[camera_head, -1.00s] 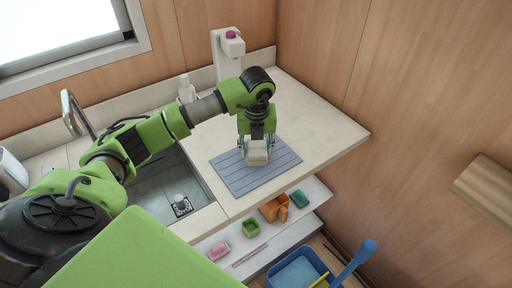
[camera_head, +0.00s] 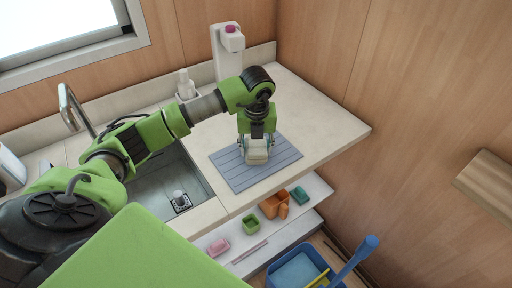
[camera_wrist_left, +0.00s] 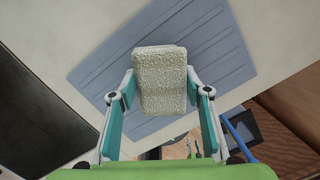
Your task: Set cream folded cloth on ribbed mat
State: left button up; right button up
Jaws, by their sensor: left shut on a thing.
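The cream folded cloth (camera_head: 257,156) is between the fingers of my left gripper (camera_head: 257,150), over the ribbed mat (camera_head: 232,176). In the left wrist view the cloth (camera_wrist_left: 160,78) is a textured cream block, and the teal pads of my left gripper (camera_wrist_left: 160,100) press on both its sides. The blue-grey ribbed mat (camera_wrist_left: 215,45) lies behind it on the counter. I cannot tell whether the cloth touches the mat. My right gripper is not in view.
A sink basin (camera_head: 160,190) with a tap (camera_head: 75,110) is left of the mat. A white dispenser (camera_head: 228,55) and a bottle (camera_head: 186,86) stand at the back. Below the counter, a shelf holds a pink item (camera_head: 218,247), a green box (camera_head: 251,224) and an orange container (camera_head: 273,205).

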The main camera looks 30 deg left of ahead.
aim_at(256, 150)
pick_arm(q)
jog(key=shift+f, duration=0.2)
jog(key=o, duration=1.2)
jog(key=r, duration=0.4)
jog(key=s+r, duration=0.1)
jog(key=r, duration=0.3)
jog(key=d+r, duration=0.1)
jog(key=r, duration=0.3)
jog(key=shift+s, duration=0.25)
